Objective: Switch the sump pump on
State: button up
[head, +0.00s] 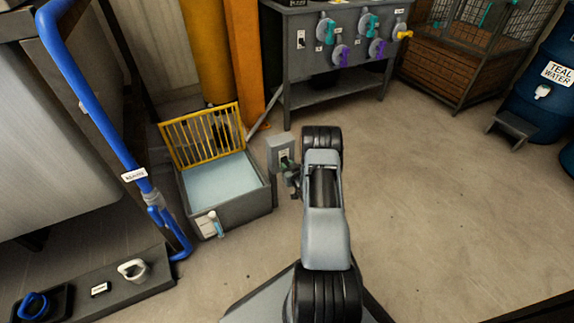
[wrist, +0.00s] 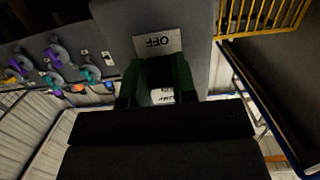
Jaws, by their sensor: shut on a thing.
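The sump pump's switch box (head: 280,150) is a grey box beside the sump in the head view. Its face fills the top of the wrist view, where an OFF plate (wrist: 157,42) reads upside down. My gripper (head: 290,176) is at the front of the box, and its dark fingers also show in the wrist view (wrist: 156,88). It is shut on the switch lever, which is mostly hidden between the fingers. A small white label (wrist: 162,96) shows between them. The lever's exact position cannot be told. The sump (head: 246,200) holds pale blue liquid.
A yellow grate (head: 201,138) stands raised at the sump's back. A blue pipe (head: 92,100) runs down at the left. The floor (head: 450,190) at right is clear.

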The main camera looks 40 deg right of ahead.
jog(key=r+g+p, duration=0.1)
jog(key=p, duration=0.1)
jog(key=g+p, duration=0.2)
jog(key=shift+s+r+g, duration=0.1)
jog(key=shift+r+g, duration=0.2)
jog(key=shift+r, duration=0.1)
jog(key=g+p, duration=0.1)
jog(key=r+g+p, duration=0.1)
jog(key=p, duration=0.1)
jog(key=shift+y+p, duration=0.3)
jog(key=shift+y, duration=0.1)
jog(key=g+p, duration=0.2)
jog(key=p, duration=0.2)
jog(key=shift+g+p, duration=0.3)
jog(key=shift+p, duration=0.5)
jog(key=shift+f+g+p, duration=0.1)
jog(key=shift+g+p, duration=0.4)
jog(key=shift+p, duration=0.35)
jog(key=o, duration=0.9)
jog(key=shift+w, duration=0.2)
